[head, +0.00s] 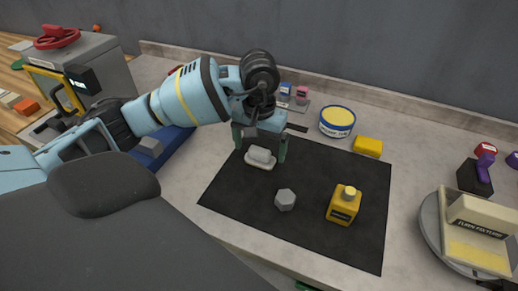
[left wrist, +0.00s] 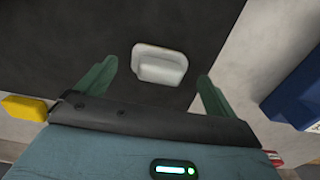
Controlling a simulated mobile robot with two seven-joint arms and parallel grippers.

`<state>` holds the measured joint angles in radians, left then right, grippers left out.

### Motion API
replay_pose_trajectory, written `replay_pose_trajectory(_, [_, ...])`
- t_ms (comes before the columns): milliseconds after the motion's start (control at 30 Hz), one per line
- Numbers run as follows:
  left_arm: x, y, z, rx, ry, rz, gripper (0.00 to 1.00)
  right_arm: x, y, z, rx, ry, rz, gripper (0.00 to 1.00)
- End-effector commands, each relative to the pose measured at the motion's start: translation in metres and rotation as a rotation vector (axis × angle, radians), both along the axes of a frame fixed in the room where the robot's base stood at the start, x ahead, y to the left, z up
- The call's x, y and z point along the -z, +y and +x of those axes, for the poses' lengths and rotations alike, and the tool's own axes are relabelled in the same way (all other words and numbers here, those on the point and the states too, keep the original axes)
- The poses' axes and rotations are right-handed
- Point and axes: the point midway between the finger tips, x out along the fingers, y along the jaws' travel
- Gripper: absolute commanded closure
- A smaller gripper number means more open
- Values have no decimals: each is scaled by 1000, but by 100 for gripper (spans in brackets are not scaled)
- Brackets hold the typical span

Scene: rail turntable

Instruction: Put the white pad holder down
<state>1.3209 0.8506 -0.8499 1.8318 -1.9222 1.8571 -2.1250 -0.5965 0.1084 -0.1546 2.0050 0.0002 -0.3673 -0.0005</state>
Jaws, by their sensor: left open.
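The white pad holder (head: 260,158) lies on the black mat (head: 232,199), near its back left corner. In the left wrist view the white pad holder (left wrist: 159,65) rests flat on the dark mat, ahead of and between the spread fingers. My left gripper (head: 260,150) is just above and around it in the head view, pointing down. In the left wrist view its green fingers (left wrist: 155,85) are wide apart, with clear gaps to the holder on both sides. My right gripper is not in view.
On the mat are a grey hexagonal piece (head: 285,200) and a yellow bottle (head: 343,205). Behind stand a round yellow-lidded tin (head: 337,122) and a yellow block (head: 368,147). A round turntable (head: 432,228) with a cream fixture (head: 480,235) is at the right.

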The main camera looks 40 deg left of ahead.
Motion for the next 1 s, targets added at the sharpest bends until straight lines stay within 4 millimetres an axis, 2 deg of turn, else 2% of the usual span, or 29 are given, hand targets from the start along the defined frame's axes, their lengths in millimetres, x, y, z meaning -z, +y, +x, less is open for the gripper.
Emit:
replay_pose_trajectory(300, [-65, 0, 1, 1, -4, 1, 6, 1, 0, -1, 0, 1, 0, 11])
replay_pose_trajectory(500, [-95, 1, 0, 0, -4, 2, 6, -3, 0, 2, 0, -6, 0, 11])
replay_pose_trajectory(700, [-105, 1, 0, 0, 0, 1, 6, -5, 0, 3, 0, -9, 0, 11])
replay_pose_trajectory(1000, [-105, 1, 0, 0, 1, 2, 6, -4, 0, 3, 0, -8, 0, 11])
